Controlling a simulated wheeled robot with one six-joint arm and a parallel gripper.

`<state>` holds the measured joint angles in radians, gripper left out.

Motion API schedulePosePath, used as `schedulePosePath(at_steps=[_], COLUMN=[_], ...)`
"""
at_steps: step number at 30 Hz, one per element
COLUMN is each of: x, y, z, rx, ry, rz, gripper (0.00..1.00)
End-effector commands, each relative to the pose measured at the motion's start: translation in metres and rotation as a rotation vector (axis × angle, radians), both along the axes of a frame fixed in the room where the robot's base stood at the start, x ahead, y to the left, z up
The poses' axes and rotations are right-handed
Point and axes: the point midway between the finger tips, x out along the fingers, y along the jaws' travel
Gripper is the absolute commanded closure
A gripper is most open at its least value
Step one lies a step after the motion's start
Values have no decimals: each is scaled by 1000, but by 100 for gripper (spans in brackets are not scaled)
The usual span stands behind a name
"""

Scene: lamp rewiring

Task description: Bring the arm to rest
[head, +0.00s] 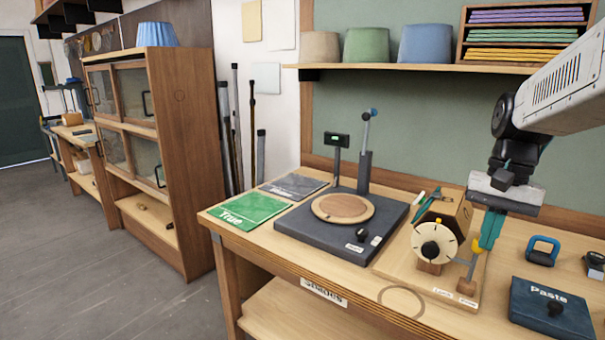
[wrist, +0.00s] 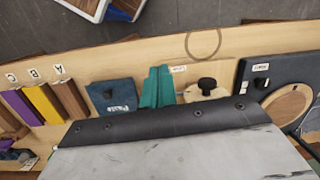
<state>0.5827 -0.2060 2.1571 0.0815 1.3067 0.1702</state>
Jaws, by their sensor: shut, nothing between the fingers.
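My gripper (head: 490,229) has teal fingers, pressed together with nothing between them. In the head view it points down at the right, just right of a wooden block with a cream dial (head: 435,243). Its tips overlap a small upright lever (head: 468,270) on the same board; I cannot tell whether they touch. In the wrist view the shut fingers (wrist: 157,86) show between a blue Paste box (wrist: 112,97) and the dial fixture (wrist: 208,91). My pale arm reaches in from the upper right of the head view.
The workbench (head: 375,290) carries a dark turntable base (head: 330,238), a green card (head: 249,210), the Paste box (head: 550,312) and a blue-handled item (head: 543,250). A shelf (head: 420,68) with lampshades hangs behind. Open floor (head: 75,250) lies at the left.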

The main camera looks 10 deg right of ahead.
Motion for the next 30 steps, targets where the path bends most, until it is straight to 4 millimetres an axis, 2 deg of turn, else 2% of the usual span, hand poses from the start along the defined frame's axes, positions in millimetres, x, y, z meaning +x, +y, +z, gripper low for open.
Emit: schedulePosePath(at_steps=[1, 6, 9, 12, 15, 18, 30], x=[-12, -56, -82, -101, -111, -112, -112], y=[29, 99, 129, 151, 165, 173, 175], z=[-2, -18, -28, -34, -32, -27, -26], rx=[-19, -81, -110, -132, -145, -151, -151], ry=[-15, -65, -101, -138, -177, -206, -210], rz=[101, 409, 554, 657, 724, 761, 772], gripper=[100, 100, 100, 100, 100, 100, 100])
